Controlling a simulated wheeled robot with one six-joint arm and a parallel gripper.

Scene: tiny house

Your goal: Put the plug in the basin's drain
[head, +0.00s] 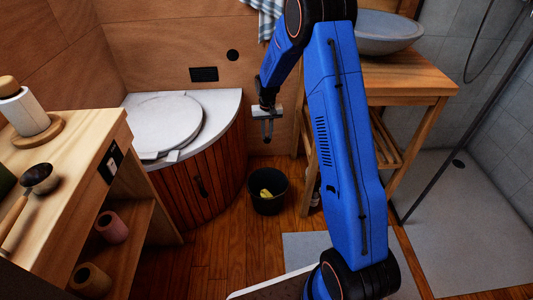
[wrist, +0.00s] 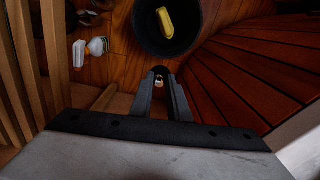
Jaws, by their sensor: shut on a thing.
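My gripper (head: 267,138) hangs fingers down in front of the wooden wall, between the toilet cabinet and the basin's stand. In the wrist view its fingers (wrist: 160,85) are shut on a small dark thing with a pale spot, which looks like the plug (wrist: 159,77); the fingers hide most of it. The grey basin (head: 388,36) stands on a wooden stand (head: 405,72) to the right, apart from my gripper and higher than it. My arm covers the basin's left part, and its drain is not visible.
Below my gripper stands a black bin (head: 257,205) with a yellow thing (head: 265,193) in it. A curved wooden cabinet with a round white lid (head: 165,125) is at left. A white bottle (wrist: 97,46) lies near the stand's slats. A wooden shelf (head: 75,170) stands front left.

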